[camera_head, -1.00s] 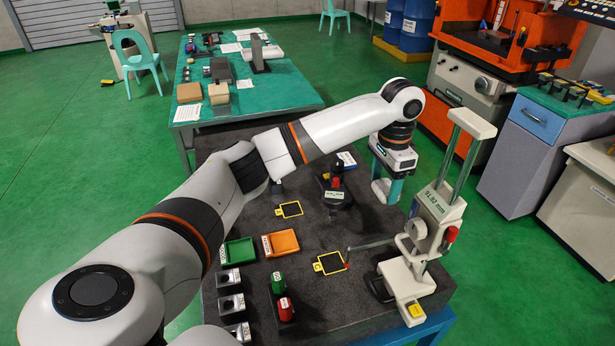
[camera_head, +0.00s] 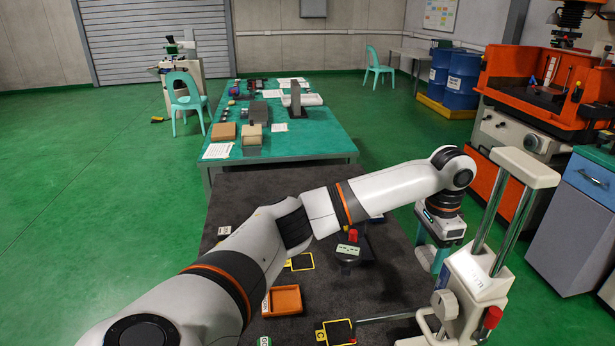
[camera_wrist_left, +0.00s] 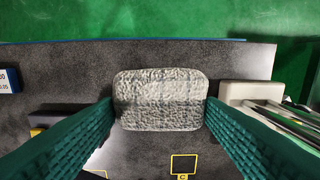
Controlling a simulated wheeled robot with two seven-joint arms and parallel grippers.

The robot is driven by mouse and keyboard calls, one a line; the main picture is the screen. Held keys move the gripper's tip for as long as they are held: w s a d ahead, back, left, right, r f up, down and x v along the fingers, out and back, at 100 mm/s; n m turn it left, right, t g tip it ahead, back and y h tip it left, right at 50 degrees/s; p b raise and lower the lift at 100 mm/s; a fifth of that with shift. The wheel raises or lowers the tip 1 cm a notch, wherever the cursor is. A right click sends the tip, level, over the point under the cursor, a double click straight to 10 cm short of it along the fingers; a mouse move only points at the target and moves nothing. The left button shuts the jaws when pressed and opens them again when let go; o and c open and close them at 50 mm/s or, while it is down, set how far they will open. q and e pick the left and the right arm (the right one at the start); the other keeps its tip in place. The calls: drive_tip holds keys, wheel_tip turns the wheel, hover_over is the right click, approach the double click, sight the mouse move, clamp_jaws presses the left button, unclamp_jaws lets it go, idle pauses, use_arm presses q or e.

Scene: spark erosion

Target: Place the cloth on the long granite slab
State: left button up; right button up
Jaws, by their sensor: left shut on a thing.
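A grey checked cloth (camera_wrist_left: 160,98), folded or padded into a rounded block, sits between the teal fingers of my left gripper (camera_wrist_left: 161,112) in the left wrist view. Both fingers touch its sides, and the gripper is shut on it. Below it is the dark speckled granite slab (camera_wrist_left: 62,62); I cannot tell how far apart they are. In the head view, my left gripper (camera_head: 433,258) points down near the right edge of the slab (camera_head: 392,282), behind a height gauge. My right gripper is not in view.
The white height gauge (camera_head: 480,282) stands at the slab's right edge, its thin arm reaching left. A teal table (camera_head: 318,135) stands behind.

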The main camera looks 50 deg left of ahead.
use_arm(q)
drive_tip(key=shift+w+f+b, duration=0.1)
drive_tip(key=shift+f+b, duration=0.25)
drive_tip(key=shift+f, duration=0.8)
wheel_tip(320, 180, down, 9)
drive_tip(key=shift+f+p, duration=0.1)
drive_tip(key=shift+p, duration=0.8)
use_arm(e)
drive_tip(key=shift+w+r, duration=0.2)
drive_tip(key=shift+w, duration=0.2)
use_arm(q)
drive_tip(key=o, duration=0.9)
drive_tip(key=shift+o, duration=0.2)
wheel_tip(320, 180, up, 12)
drive_tip(key=shift+r+b, duration=0.1)
drive_tip(key=shift+b, duration=1.1)
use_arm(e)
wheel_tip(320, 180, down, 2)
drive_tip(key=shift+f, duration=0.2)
